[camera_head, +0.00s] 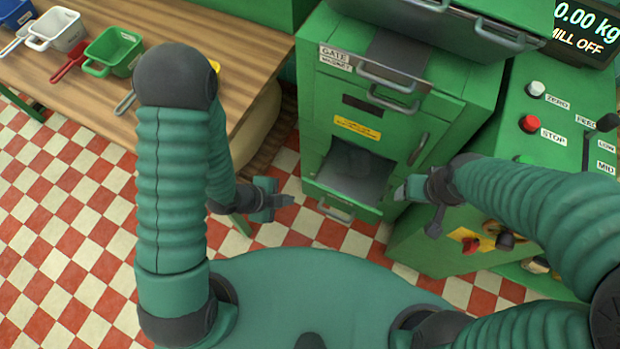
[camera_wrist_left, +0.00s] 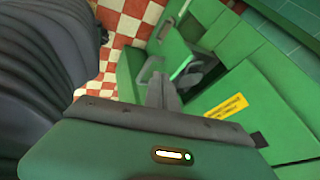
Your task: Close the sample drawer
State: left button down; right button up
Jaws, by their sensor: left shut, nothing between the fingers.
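The green machine (camera_head: 455,110) stands ahead of me with a yellow label and an open recess (camera_head: 355,170) low in its front. Below the recess is a low drawer front with a metal handle (camera_head: 335,212), which I take as the sample drawer; how far it stands out is unclear. My left gripper (camera_head: 285,200) is shut and empty, left of that handle and apart from it in the head view. In the left wrist view its fingers (camera_wrist_left: 163,92) point toward the handle (camera_wrist_left: 150,68). My right gripper (camera_head: 403,191) is right of the recess; its jaw state is unclear.
A wooden table (camera_head: 255,45) at the left holds scoops, including a green one (camera_head: 113,50). A control panel (camera_head: 550,130) with buttons and a lever stands at the right. Checkered floor (camera_head: 70,220) is clear at the left. More handles (camera_head: 388,78) are higher on the machine.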

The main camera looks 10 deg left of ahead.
pick_arm(q)
jog(key=s+d+m+h, duration=0.1)
jog(key=d, duration=0.1)
jog(key=b, duration=1.2)
send_near(328, 194)
notch_tip(328, 194, down, 3)
jog(key=s, duration=0.3)
jog(key=w, duration=0.1)
jog(key=w+d, duration=0.1)
jog(key=w, duration=0.1)
jog(key=w+d+f+p, duration=0.1)
jog(key=shift+w+d, duration=0.15)
jog(key=shift+w, duration=0.2)
pick_arm(e)
jog(key=s+x, duration=0.2)
jog(key=x, duration=0.7)
jog(key=shift+d+f, duration=0.3)
jog(key=shift+f, duration=0.25)
jog(key=shift+a, duration=0.1)
